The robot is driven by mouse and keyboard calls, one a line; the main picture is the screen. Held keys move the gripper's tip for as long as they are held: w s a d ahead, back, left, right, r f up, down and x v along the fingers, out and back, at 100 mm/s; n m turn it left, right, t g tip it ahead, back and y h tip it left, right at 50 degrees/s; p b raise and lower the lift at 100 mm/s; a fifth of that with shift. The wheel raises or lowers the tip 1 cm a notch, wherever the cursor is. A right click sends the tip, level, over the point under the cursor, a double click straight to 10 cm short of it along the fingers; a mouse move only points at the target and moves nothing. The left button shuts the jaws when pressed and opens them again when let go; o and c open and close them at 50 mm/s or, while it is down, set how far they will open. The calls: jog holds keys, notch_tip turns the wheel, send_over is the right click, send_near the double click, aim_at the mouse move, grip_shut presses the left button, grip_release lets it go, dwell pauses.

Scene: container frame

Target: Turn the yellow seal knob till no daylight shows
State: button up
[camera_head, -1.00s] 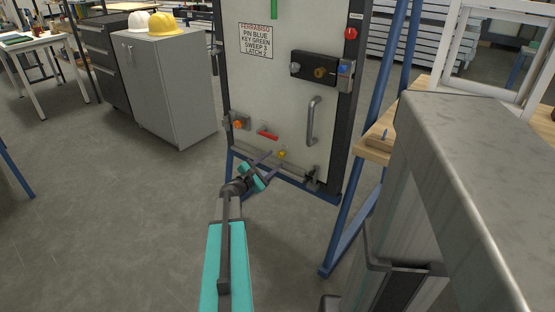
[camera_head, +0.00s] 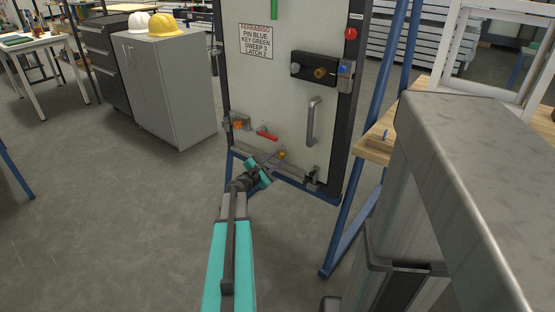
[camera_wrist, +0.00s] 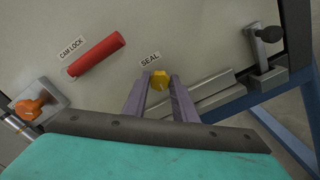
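The yellow seal knob (camera_wrist: 159,80) sits low on the pale door (camera_head: 275,100), below the SEAL label (camera_wrist: 150,58) in the wrist view. It also shows small in the head view (camera_head: 281,155). My gripper (camera_wrist: 160,78) reaches it from below, with its two purple-grey fingers one on each side of the knob. The fingertips appear to touch it, leaving no clear gap. My gripper also shows in the head view (camera_head: 277,161). The grey strip (camera_wrist: 205,92) at the door's bottom edge runs partly behind the fingers. Any daylight along it cannot be made out.
A red cam lock handle (camera_wrist: 94,54) is up and left of the knob. An orange knob (camera_wrist: 30,108) on a bracket is at far left. A dark-knobbed latch (camera_wrist: 268,52) is to the right.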

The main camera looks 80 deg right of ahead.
jog(key=shift+f+m+b, duration=0.2)
jog(key=shift+m+b, duration=0.4)
jog(key=shift+b, duration=0.8)
jog(key=shift+r+m+b, duration=0.15)
jog(key=shift+m+b, duration=1.05)
jog(key=shift+b, duration=0.6)
jog(key=o, duration=1)
jog(key=shift+o, duration=0.2)
jog(key=p+v, duration=0.2)
jog(key=v, duration=1.1)
jog(key=shift+w+a, duration=0.2)
jog(key=shift+a, duration=0.15)
jog(key=shift+r, duration=0.1)
